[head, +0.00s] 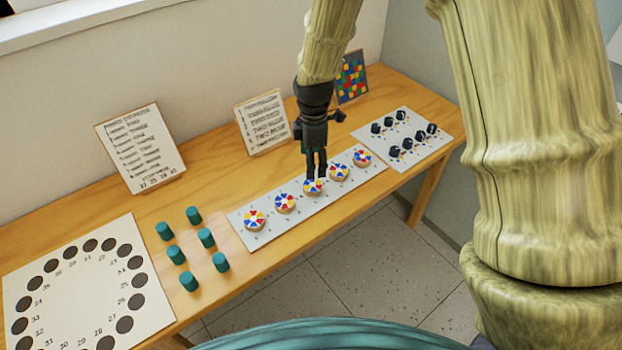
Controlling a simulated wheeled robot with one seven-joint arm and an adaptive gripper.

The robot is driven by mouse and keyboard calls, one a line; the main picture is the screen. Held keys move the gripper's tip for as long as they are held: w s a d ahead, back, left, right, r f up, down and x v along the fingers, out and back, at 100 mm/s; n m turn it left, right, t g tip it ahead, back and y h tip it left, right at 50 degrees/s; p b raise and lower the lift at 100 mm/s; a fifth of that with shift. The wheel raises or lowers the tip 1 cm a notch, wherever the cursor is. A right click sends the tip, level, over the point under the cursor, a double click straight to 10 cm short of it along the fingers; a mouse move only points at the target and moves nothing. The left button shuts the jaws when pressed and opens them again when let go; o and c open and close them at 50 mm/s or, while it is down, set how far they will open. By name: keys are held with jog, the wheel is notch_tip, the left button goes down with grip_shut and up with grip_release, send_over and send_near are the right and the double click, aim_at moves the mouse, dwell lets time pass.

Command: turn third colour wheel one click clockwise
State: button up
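A row of several round colour wheels with red, yellow, blue and white segments sits on a pale strip (242,229) along the table's front edge. The first wheel (254,219) is at the left, then the second (285,204). The third colour wheel (313,188) is in the middle, with the fourth (339,173) and another wheel (362,158) to its right. My gripper (317,174) points down at the third wheel, its dark fingers close together and hiding the wheel's far part. I cannot tell whether the fingertips touch or grip it.
Several teal pegs (207,238) stand left of the strip, beside a white board with dark round spots (75,290). A panel with black knobs (420,155) lies at the right. Two written cards (140,148) (263,122) and a coloured grid card (351,78) stand at the back.

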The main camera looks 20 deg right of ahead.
aim_at(313, 185)
jog(key=shift+f+p, duration=0.9)
jog(key=shift+f, duration=4.1)
jog(key=shift+w, duration=0.1)
jog(key=c, duration=1)
